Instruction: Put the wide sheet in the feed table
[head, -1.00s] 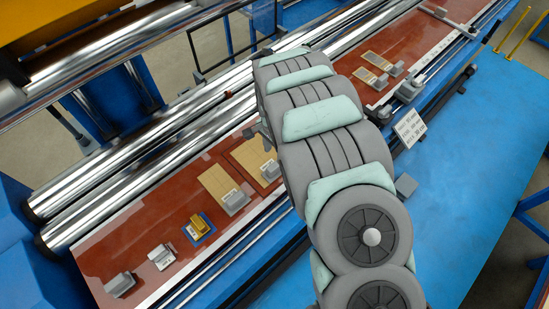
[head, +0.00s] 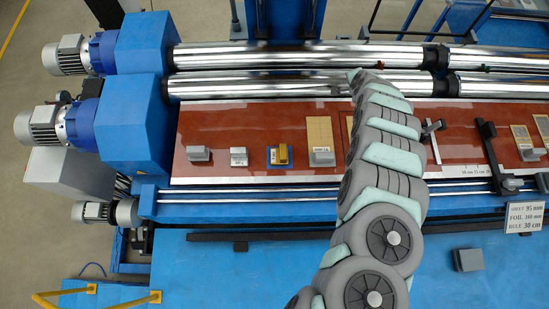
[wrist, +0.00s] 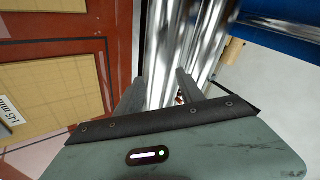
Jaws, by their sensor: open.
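The red-brown feed table (head: 225,125) runs along the front of the steel rollers. A tan sheet (head: 319,130) lies on it under a grey block, left of my arm. Two more tan sheets (head: 522,134) (head: 543,125) lie at the right. I cannot tell which is the wide sheet. My gripper (wrist: 160,80) is open and empty, its fingers over the rollers beside the table. My arm hides its fingers in the head view.
A sign (head: 524,218) reads sheet 95 mm. The blue platform (head: 230,265) in front is mostly clear.

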